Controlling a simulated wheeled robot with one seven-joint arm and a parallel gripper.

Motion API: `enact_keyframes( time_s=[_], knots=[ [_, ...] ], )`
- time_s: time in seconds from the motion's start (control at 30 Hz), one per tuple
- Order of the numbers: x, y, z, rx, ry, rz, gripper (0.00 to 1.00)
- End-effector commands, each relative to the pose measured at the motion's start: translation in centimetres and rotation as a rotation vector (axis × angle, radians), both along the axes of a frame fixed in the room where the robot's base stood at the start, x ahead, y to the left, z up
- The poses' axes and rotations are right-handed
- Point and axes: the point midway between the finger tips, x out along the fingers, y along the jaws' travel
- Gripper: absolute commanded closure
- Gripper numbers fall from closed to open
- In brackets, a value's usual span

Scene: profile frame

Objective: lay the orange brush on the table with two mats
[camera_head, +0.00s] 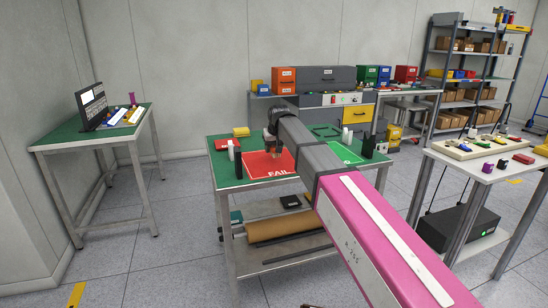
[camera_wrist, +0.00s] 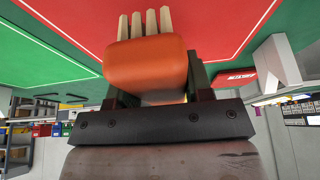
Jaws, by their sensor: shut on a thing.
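The table with two mats (camera_head: 228,181) stands in the middle of the head view. It carries a red mat marked FAIL (camera_head: 256,168) on the left and a green mat (camera_head: 347,154) on the right, partly hidden by my arm. My gripper (camera_head: 276,153) is over the red mat, pointing down. In the wrist view, my gripper (camera_wrist: 153,82) is shut on the orange brush (camera_wrist: 147,62), whose pale bristle tufts (camera_wrist: 145,22) point away from the gripper. The red mat (camera_wrist: 210,20) lies beyond the tufts. I cannot tell whether the brush touches it.
More uprights (camera_head: 368,146) stand on the right. A cluttered white table (camera_head: 482,165) is at right, and a green-topped table (camera_head: 70,136) at left.

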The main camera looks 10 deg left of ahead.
Motion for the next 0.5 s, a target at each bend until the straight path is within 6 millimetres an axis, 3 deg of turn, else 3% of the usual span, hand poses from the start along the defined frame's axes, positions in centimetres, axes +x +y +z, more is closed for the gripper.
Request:
enact_keyframes(
  time_s=[0.5],
  knots=[
    [0.1,-0.2,-4.2,-0.001,0.001,0.0,0.78]
  ],
)
